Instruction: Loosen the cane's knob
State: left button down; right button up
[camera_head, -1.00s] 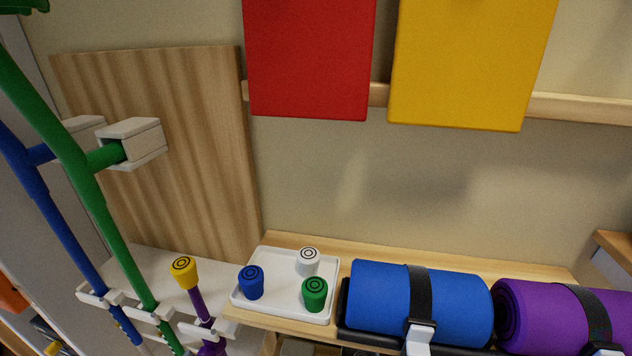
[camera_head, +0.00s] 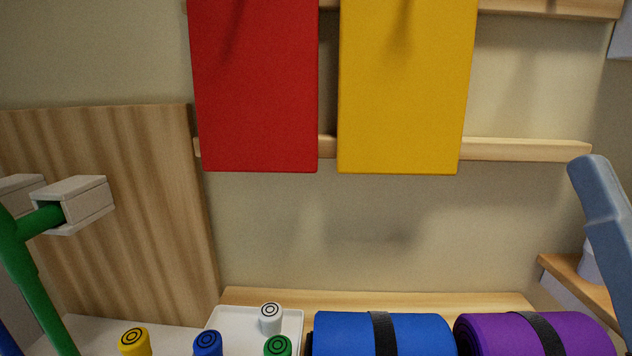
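A green cane (camera_head: 31,282) stands at the far left, leaning slightly, with a green side peg in a pale bracket (camera_head: 75,204). A sliver of a blue cane (camera_head: 8,340) shows beside it. A yellow ringed tip (camera_head: 135,341) stands at the bottom edge; the shaft under it is cut off. No cane knob can be made out in this view. Neither of my grippers is in view, so I cannot see whether they are open or shut.
Red (camera_head: 258,90) and yellow (camera_head: 405,90) panels hang above. A blue-grey bar (camera_head: 606,220), unclear what, is at right.

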pick_arm(q)
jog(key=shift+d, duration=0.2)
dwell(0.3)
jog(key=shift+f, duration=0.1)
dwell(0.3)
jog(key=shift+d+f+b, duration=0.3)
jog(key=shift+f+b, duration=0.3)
jog(key=shift+b, duration=1.85)
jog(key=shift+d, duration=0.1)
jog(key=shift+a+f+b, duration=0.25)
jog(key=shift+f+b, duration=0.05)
jog(key=shift+b, duration=0.5)
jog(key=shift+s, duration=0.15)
